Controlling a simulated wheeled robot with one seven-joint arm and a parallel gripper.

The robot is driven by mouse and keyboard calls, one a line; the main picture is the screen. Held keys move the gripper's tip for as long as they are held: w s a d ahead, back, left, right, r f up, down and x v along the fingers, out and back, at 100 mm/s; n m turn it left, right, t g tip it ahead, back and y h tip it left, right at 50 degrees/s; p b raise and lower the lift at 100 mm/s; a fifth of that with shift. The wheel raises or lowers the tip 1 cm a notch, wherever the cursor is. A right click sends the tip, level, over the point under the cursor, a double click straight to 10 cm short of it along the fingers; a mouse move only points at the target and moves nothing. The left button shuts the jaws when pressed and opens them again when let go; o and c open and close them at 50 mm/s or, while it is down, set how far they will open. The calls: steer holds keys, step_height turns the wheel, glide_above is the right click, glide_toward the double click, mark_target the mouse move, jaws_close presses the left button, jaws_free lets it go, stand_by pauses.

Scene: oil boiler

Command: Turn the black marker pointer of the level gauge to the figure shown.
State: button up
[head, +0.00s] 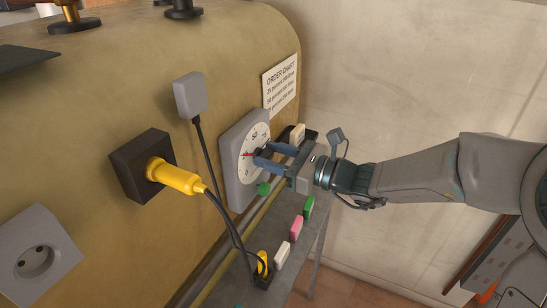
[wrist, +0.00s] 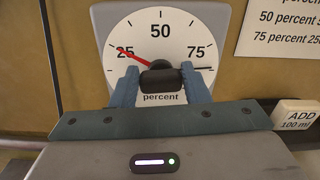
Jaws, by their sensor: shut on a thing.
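The level gauge (head: 239,183) is a grey plate with a white round dial on the boiler's side. The wrist view shows its dial (wrist: 161,24) with 25, 50, 75 and "percent". The black knob (wrist: 158,77) is at the dial's centre, between the blue fingers of my gripper (wrist: 161,84), which are shut on it. The thin black marker pointer (wrist: 203,68) shows at the right, just below the 75; its inner part is hidden by a finger. A red needle (wrist: 128,56) points at about 25. In the head view my gripper (head: 263,155) covers part of the dial.
The order chart (head: 281,83) is above right of the gauge; its text is partly cut off in the wrist view. An ADD 100 ml button (wrist: 296,114) is at right. A yellow plug (head: 178,178) and cables hang left of the gauge.

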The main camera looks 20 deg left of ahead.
steer(key=shift+s+f+n+b, duration=0.1)
steer(key=shift+f+n+b, duration=0.2)
steer(key=shift+n+b, duration=5.55)
steer(key=shift+f+n+b, duration=0.35)
steer(key=shift+n+b, duration=3.35)
steer(key=shift+b, duration=4.35)
steer(key=shift+s+f+n+b, duration=0.1)
steer(key=shift+f+n+b, duration=0.2)
steer(key=shift+n+b, duration=5.55)
steer(key=shift+r+m+b, duration=0.1)
steer(key=shift+m+b, duration=0.8)
steer(key=shift+b, duration=0.3)
steer(key=o, duration=1)
